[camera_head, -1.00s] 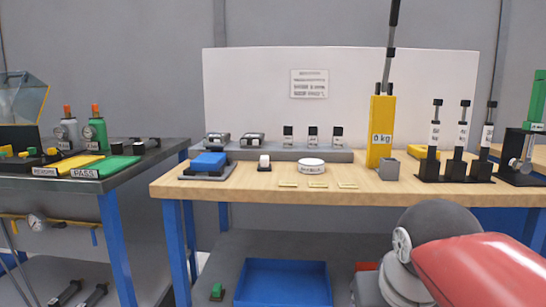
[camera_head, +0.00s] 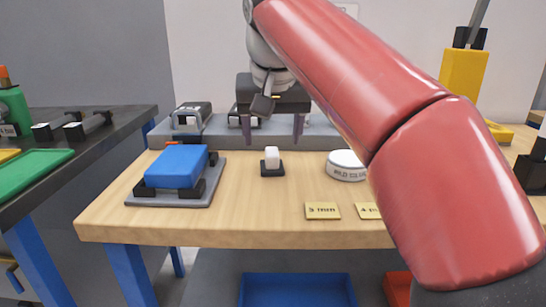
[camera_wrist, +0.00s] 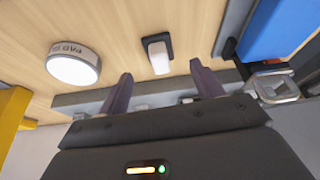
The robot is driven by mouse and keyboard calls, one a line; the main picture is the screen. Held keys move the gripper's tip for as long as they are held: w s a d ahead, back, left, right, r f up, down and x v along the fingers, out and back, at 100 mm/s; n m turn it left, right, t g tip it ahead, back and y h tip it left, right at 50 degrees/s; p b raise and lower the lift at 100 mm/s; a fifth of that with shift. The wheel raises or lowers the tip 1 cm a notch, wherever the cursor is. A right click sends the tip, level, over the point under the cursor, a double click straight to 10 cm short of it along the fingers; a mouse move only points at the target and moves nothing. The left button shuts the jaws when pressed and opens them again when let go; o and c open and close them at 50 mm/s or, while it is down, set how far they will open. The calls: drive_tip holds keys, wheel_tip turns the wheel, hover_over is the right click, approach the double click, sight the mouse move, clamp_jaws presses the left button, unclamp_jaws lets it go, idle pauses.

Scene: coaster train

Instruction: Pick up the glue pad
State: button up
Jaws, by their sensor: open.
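My gripper (camera_head: 272,138) points down, open and empty. Its two dark fingers sit left and right of the white block in the head view, with the tips at or above its height. In the wrist view the block appears beyond the gap between the fingertips (camera_wrist: 161,78). Contact is not visible.
A round white tin with a partly legible label (camera_head: 346,166) stands right of the block. A blue block on a grey plate (camera_head: 138,199) is to the left. Yellow thickness tags (camera_head: 322,211) lie in front. A grey rack (camera_head: 218,131) runs behind. My red arm covers the right side.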

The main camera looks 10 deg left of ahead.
sight(272, 151)
drive_tip(key=x, duration=0.3)
drive_tip(key=b+x, duration=0.1)
drive_tip(key=x, duration=0.2)
drive_tip(key=shift+w, duration=0.45)
drive_tip(key=shift+a, duration=0.1)
drive_tip(key=c, duration=1.1)
drive_tip(key=shift+r, duration=0.1)
wheel_tip(272, 151, up, 6)
drive_tip(key=p, duration=0.2)
drive_tip(key=shift+p, duration=0.4)
drive_tip(key=shift+w+r+b, duration=0.1)
drive_tip(key=shift+r+b, duration=0.2)
drive_tip(key=shift+r, duration=1.55)
